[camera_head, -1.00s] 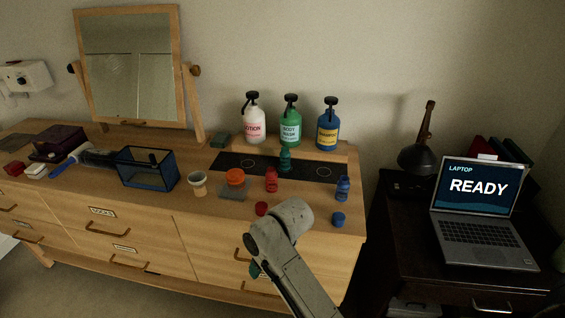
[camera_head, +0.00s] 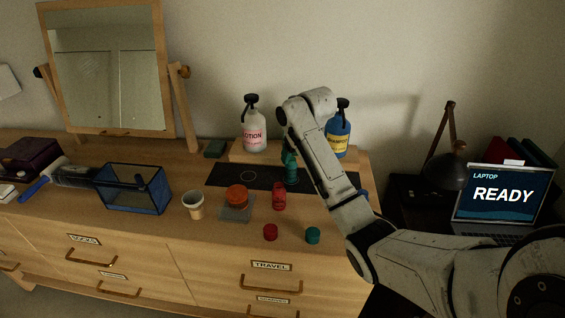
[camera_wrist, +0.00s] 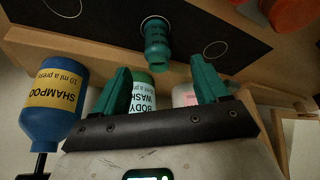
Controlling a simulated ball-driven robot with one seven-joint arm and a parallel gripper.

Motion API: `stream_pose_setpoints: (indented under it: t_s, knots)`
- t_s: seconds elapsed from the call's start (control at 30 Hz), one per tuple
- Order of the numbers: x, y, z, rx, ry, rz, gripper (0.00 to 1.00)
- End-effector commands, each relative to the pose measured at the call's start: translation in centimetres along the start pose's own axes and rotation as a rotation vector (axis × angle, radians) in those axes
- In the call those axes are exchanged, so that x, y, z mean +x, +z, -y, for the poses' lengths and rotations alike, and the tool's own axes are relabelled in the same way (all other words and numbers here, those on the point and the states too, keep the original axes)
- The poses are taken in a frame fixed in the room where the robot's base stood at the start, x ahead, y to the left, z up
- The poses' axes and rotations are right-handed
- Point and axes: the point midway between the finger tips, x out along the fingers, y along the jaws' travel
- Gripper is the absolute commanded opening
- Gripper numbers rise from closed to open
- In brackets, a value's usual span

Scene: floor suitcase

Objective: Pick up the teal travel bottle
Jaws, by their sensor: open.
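The teal travel bottle (camera_head: 292,176) stands upright and uncapped on the black mat, in front of the pump bottles. In the wrist view the teal bottle (camera_wrist: 157,42) lies just beyond the fingertips, roughly centred between them. My gripper (camera_head: 287,153) is at or just above its top in the head view, partly hiding it. The two teal fingers of my gripper (camera_wrist: 160,67) are spread apart with nothing between them. I cannot tell whether they touch the bottle.
The shampoo bottle (camera_wrist: 53,100), body wash (camera_wrist: 143,95) and lotion bottle (camera_head: 254,128) stand behind. A red travel bottle (camera_head: 279,197), red cap (camera_head: 270,232) and teal cap (camera_head: 313,235) are in front. An orange-topped item (camera_head: 237,195) and cup (camera_head: 193,204) are left.

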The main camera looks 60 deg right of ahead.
Motion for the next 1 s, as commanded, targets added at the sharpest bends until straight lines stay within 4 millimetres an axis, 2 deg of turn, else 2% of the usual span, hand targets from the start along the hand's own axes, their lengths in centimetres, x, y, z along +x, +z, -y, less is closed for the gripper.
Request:
stream_pose_setpoints:
  t_s: [0.13,0.4,0.67,0.9,1.0]
  knots:
    - [0.8,-0.1,-0.4,0.004,0.004,0.003,0.74]
    - [4.7,-0.1,-0.4,0.003,0.004,0.003,0.74]
    - [6.3,-0.2,-0.5,0.002,0.003,0.002,0.74]
    - [9.6,-0.3,-0.6,0.003,0.004,0.003,0.74]
    - [10.4,-0.3,-0.7,0.003,0.004,0.001,0.74]
